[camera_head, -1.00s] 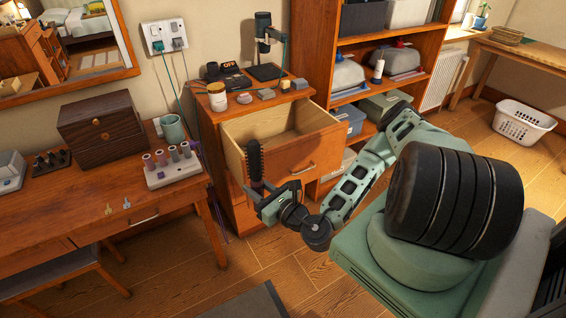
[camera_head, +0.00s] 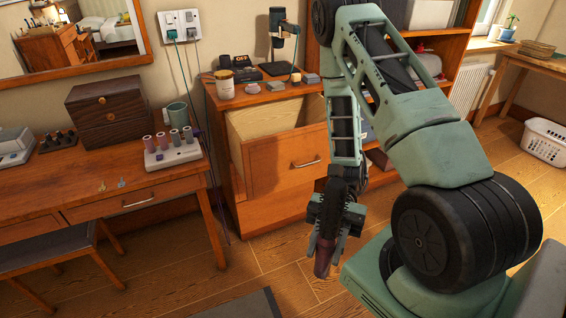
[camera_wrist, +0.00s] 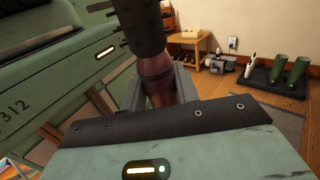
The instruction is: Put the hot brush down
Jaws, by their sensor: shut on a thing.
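The hot brush (camera_head: 324,257) has a purple handle and a dark barrel. My gripper (camera_head: 337,218) is shut on it, low in front of the drawer cabinet and close to my base, above the wooden floor. In the head view the purple part points down and much of the brush is hidden by the gripper. In the wrist view the dark barrel (camera_wrist: 139,28) rises toward the top edge, and the purple part (camera_wrist: 157,76) sits between the fingers of my gripper (camera_wrist: 162,88).
The wooden cabinet (camera_head: 270,208) has its top drawer (camera_head: 305,165) open; its top holds a jar (camera_head: 225,85) and other small items. The desk (camera_head: 60,185) at left bears a dark box (camera_head: 108,112) and a roller stand (camera_head: 172,153). Boots (camera_wrist: 297,72) stand on a mat beyond.

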